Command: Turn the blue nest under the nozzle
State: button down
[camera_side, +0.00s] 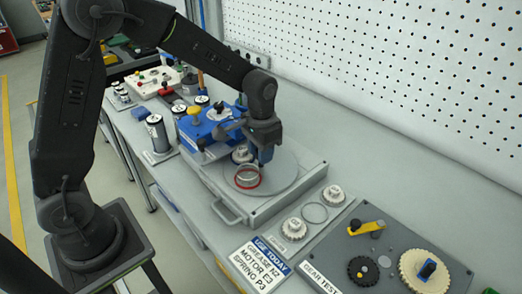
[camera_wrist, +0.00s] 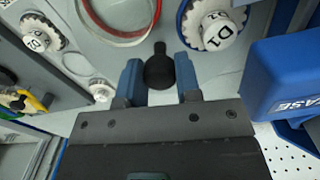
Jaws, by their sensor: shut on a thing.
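The grey turntable (camera_side: 285,175) is a round plate on a grey base. My gripper (camera_side: 265,154) is low over it; in the wrist view its two blue fingers (camera_wrist: 160,78) are shut on a black knob (camera_wrist: 159,70). The blue nest (camera_wrist: 183,22) shows as a blue rim around a white gear (camera_wrist: 212,28) with a marked cap, to the right of the knob. A red nest (camera_side: 247,184) holds a pale ring; it also shows in the wrist view (camera_wrist: 98,27). The blue grease dispenser (camera_side: 205,128) stands behind the turntable. I cannot make out its nozzle tip.
The dispenser housing (camera_wrist: 290,78) is close on the right in the wrist view. White gears (camera_side: 294,228) and a loose ring (camera_side: 314,212) lie in front of the turntable. A grey gear test plate (camera_side: 385,255) is at front right. Black-and-white canisters (camera_side: 157,135) stand at left.

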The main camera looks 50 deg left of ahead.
jog(key=shift+m, duration=1.6)
jog(key=c, duration=0.8)
grip_release()
jog(key=shift+r, duration=0.1)
notch_tip(320, 180, up, 14)
jog(key=shift+f, duration=0.15)
